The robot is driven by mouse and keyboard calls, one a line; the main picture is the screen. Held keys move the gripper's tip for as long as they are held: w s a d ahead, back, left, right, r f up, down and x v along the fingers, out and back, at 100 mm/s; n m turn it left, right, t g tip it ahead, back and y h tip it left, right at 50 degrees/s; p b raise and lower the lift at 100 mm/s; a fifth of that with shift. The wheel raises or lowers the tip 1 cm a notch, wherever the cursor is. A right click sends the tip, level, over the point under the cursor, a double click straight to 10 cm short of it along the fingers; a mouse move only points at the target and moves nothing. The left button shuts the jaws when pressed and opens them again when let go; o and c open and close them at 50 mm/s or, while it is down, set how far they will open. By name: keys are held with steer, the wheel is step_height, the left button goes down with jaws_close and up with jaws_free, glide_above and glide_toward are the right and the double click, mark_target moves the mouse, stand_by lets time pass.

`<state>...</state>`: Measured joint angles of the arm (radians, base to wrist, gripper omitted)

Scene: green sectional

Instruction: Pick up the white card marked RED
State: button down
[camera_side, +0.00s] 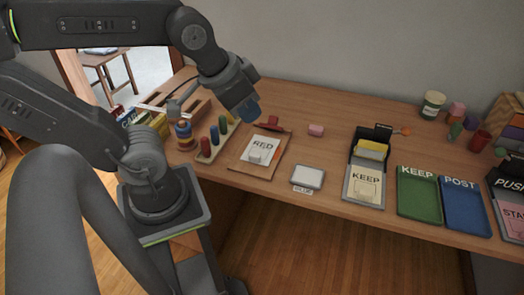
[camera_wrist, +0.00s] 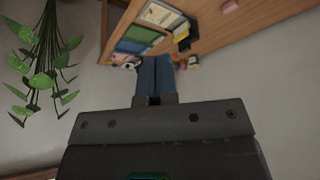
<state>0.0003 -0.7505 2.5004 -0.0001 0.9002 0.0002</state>
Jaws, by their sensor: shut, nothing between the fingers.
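The white card marked RED (camera_side: 264,144) lies on a brown clipboard (camera_side: 246,166) with a red clip, on the desk in the side view. A small whitish block sits on the card's lower part. My gripper (camera_side: 250,110) has blue fingers and is in the air above and behind the clipboard, apart from the card. In the wrist view my gripper (camera_wrist: 155,62) is shut and empty. The card cannot be made out in the wrist view.
Left of the clipboard stands a peg board (camera_side: 214,143) with coloured pegs and a ring stack (camera_side: 184,136). To the right are a pink block (camera_side: 316,130), a white-topped pad (camera_side: 307,177), a KEEP box (camera_side: 364,186), a green tray (camera_side: 419,205) and a blue tray (camera_side: 466,216).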

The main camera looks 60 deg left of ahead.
stand_by(0.3)
steer(key=c, duration=0.5)
jaws_free()
steer(key=shift+w, duration=0.1)
steer(key=n+g+y, duration=0.2)
steer(key=n+y, duration=0.1)
steer(key=n, duration=0.6)
glide_toward(255, 154)
steer(key=w+f, duration=0.1)
steer(key=f, duration=0.1)
steer(key=shift+a+x, duration=0.2)
steer(key=shift+x, duration=1.65)
steer(key=shift+a+x, duration=0.2)
steer(key=shift+x, duration=1.7)
